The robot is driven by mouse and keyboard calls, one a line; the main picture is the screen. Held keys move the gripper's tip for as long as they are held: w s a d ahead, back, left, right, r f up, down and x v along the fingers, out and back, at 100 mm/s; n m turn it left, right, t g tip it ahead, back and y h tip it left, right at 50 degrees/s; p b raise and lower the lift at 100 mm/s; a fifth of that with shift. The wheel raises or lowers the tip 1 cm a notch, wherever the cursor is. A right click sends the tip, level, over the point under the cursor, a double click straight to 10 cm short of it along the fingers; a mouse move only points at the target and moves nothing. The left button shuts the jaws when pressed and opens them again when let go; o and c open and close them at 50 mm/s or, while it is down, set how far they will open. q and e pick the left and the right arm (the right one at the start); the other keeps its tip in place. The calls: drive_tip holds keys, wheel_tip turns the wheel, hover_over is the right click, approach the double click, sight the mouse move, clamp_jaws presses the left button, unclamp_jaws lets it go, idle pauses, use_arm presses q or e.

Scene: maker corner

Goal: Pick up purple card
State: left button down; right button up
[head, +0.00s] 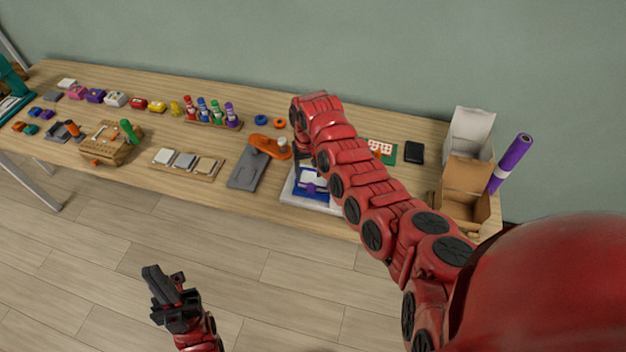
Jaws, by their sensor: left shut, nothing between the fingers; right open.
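I cannot pick out a purple card for certain. A small purple-blue piece (308,186) shows on a white and blue stand (322,204) at the table's front edge, partly covered by my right arm. My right arm reaches over the table and bends down above this stand; its gripper is hidden behind the arm. My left gripper (165,285) is shut and empty, low over the floor in front of the table, well apart from everything on it.
An open cardboard box (465,190) and purple roll (513,160) stand right. The floor is clear.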

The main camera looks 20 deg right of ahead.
sight(310, 184)
drive_tip(key=shift+s+f+p, duration=0.1)
drive_tip(key=shift+f+p, duration=0.3)
drive_tip(key=shift+p, duration=0.15)
drive_tip(key=f, duration=0.3)
drive_tip(key=shift+s+d+f, duration=0.1)
drive_tip(key=shift+s+f, duration=0.05)
drive_tip(key=shift+s, duration=0.05)
drive_tip(key=shift+w+f, duration=0.1)
drive_tip(key=shift+f, duration=0.5)
clamp_jaws()
